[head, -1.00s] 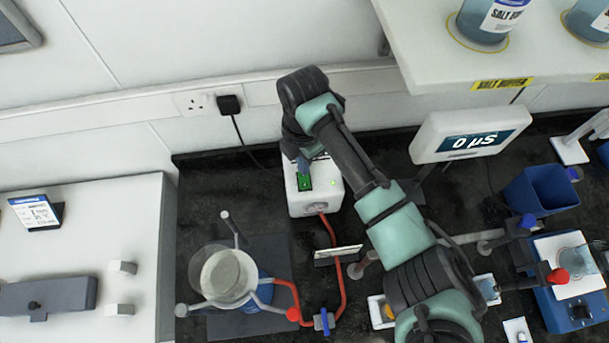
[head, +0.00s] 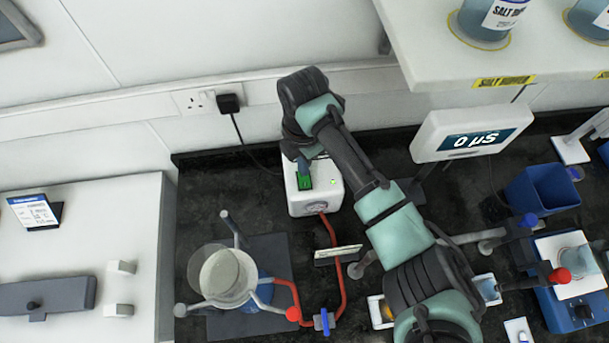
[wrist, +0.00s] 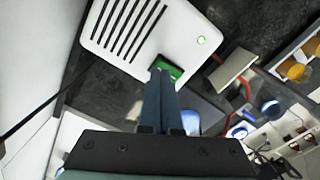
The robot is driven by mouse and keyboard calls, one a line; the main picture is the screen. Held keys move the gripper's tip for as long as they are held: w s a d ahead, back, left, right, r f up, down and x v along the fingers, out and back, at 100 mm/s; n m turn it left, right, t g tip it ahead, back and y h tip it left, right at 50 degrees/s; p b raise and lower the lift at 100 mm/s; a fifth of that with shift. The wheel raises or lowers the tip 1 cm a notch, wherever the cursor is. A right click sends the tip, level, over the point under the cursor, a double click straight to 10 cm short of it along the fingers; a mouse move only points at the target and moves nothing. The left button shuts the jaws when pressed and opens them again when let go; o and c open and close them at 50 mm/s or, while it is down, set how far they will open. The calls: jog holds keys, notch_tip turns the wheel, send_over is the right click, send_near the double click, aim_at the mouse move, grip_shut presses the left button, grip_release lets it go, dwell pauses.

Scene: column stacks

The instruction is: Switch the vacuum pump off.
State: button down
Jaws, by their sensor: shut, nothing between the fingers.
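The vacuum pump (head: 318,200) is a white box on the dark bench, joined to a red hose. The wrist view shows its slotted white top (wrist: 105,38). Its green switch (head: 304,184) is partly covered by my gripper (head: 304,172); a strip of the switch (wrist: 176,73) also shows in the wrist view. A small green light (head: 333,182) glows on the pump, also in the wrist view (wrist: 201,40). My gripper (wrist: 161,72) is shut and empty, its fingertips at the switch. I cannot tell whether they touch it or which way the switch is tilted.
A clear vessel (head: 226,278) in a stand and a red hose (head: 341,285) with a blue clamp (head: 324,321) are in front of the pump. A meter (head: 468,138) reading 0 µS is to the right. A plug with cable (head: 229,103) is behind left.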

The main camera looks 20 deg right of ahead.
jog(key=shift+f+b, duration=0.5)
jog(key=shift+f, duration=0.2)
jog(key=shift+s+r, duration=0.1)
jog(key=shift+r, duration=0.05)
notch_tip(320, 180, up, 7)
jog(key=p, duration=0.6)
dwell(0.4)
dwell(0.5)
